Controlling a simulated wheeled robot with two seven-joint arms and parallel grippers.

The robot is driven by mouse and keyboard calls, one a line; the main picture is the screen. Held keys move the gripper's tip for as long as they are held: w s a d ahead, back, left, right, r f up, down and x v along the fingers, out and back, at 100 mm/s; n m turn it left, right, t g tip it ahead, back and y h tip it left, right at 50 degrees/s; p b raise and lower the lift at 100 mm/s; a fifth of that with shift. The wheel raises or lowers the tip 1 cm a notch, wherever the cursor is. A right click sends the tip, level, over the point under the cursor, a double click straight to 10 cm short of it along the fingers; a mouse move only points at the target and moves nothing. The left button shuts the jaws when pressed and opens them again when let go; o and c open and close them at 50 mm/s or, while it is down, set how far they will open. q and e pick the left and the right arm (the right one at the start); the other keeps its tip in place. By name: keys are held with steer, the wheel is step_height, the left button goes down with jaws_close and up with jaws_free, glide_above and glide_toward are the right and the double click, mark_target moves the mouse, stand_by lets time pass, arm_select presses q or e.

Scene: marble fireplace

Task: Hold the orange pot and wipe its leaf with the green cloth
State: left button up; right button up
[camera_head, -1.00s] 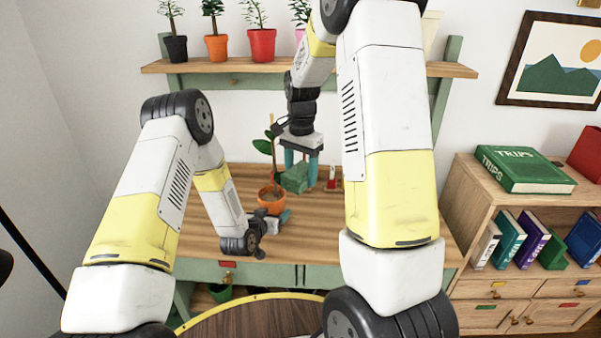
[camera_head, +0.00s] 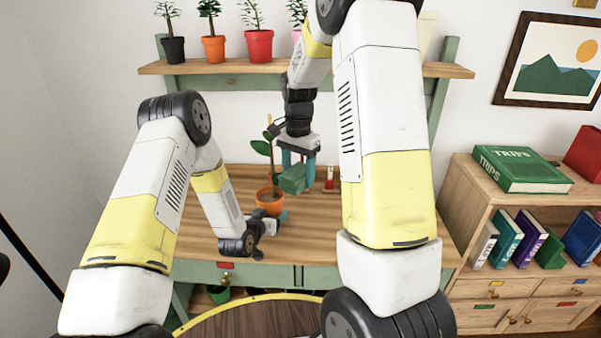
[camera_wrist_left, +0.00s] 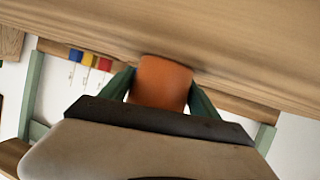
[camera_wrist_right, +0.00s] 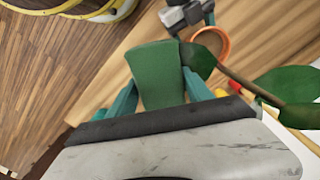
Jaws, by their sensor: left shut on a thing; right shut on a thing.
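The orange pot (camera_head: 270,205) stands on the wooden table with a thin plant in it. My left gripper (camera_head: 270,222) is shut around the pot; the left wrist view shows a finger on each side of the orange pot wall (camera_wrist_left: 163,83). My right gripper (camera_head: 298,165) is shut on the green cloth (camera_head: 292,181), held above the table beside the plant. In the right wrist view the cloth (camera_wrist_right: 158,75) overlaps a dark green leaf (camera_wrist_right: 200,62) beside the pot's rim (camera_wrist_right: 226,46); contact is unclear. Larger leaves (camera_wrist_right: 285,84) are to the right. An upper leaf (camera_head: 260,147) shows in the head view.
A red-and-white item (camera_head: 330,179) stands on the table right of the cloth. A shelf (camera_head: 235,68) with several potted plants is above. A bookcase (camera_head: 470,215) with books stands at right. The table's left part is clear.

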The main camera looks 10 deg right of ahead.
steer(key=shift+s+a+f, duration=0.1)
steer(key=shift+s+a, duration=0.55)
steer(key=shift+a, duration=0.1)
steer(key=shift+w+d, duration=1.35)
steer(key=shift+d, duration=0.15)
steer(key=shift+s+a, duration=0.65)
steer(key=shift+a, duration=0.1)
steer(key=shift+s+a, duration=0.7)
steer(key=shift+a, duration=0.05)
steer(key=shift+w+d, duration=1.35)
steer(key=shift+d, duration=0.15)
steer(key=shift+s+a, duration=0.7)
steer(key=shift+a, duration=0.1)
steer(key=shift+s+a, duration=0.65)
steer(key=shift+a, duration=0.05)
steer(key=shift+w+d, duration=1.35)
steer(key=shift+d, duration=0.15)
steer(key=shift+s+a, duration=0.65)
steer(key=shift+a, duration=0.1)
